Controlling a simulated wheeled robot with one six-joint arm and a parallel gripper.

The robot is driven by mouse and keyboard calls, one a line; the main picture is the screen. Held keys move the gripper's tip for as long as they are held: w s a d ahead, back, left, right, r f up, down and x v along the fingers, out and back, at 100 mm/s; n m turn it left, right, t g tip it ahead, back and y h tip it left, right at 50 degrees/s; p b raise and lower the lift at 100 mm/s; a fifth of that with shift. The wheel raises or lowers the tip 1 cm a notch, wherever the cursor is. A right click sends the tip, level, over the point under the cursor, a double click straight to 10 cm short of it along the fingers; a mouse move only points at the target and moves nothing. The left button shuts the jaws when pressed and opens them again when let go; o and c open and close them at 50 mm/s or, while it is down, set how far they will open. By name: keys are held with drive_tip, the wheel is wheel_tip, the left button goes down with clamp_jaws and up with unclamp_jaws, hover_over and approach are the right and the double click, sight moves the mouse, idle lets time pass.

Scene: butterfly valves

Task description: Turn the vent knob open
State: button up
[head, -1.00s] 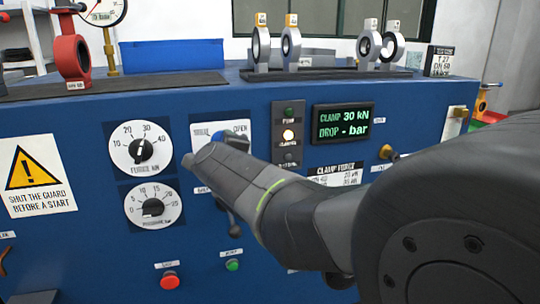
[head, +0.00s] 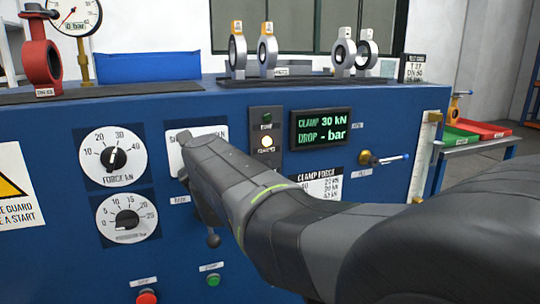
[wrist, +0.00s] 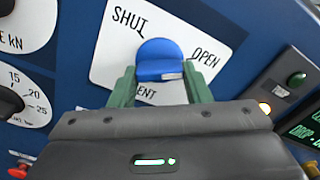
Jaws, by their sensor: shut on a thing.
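The vent knob (wrist: 160,58) is blue and sits on a white plate (wrist: 103,65) marked SHUT, OPEN and VENT, which looks tilted in the wrist view. A dark tick shows by SHUT. My gripper (wrist: 159,75) has one green finger on each side of the knob and is shut on it. I cannot tell clearly which mark the knob points to. In the head view my gripper (head: 184,178) is at the plate (head: 176,162), covering the knob and part of the lettering.
Left of the plate are the force dial (head: 113,156) and the pressure dial (head: 127,218). Right are a lit button (head: 266,142) and the display (head: 321,128), reading CLAMP 30 kN. Below are a red button (head: 147,297) and a green button (head: 213,280). Several valves stand on top.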

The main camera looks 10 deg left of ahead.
drive_tip(key=shift+m, duration=0.3)
drive_tip(key=o, duration=1)
drive_tip(key=shift+p+v, duration=2.55)
drive_tip(key=shift+v, duration=4.35)
drive_tip(key=shift+a, duration=0.15)
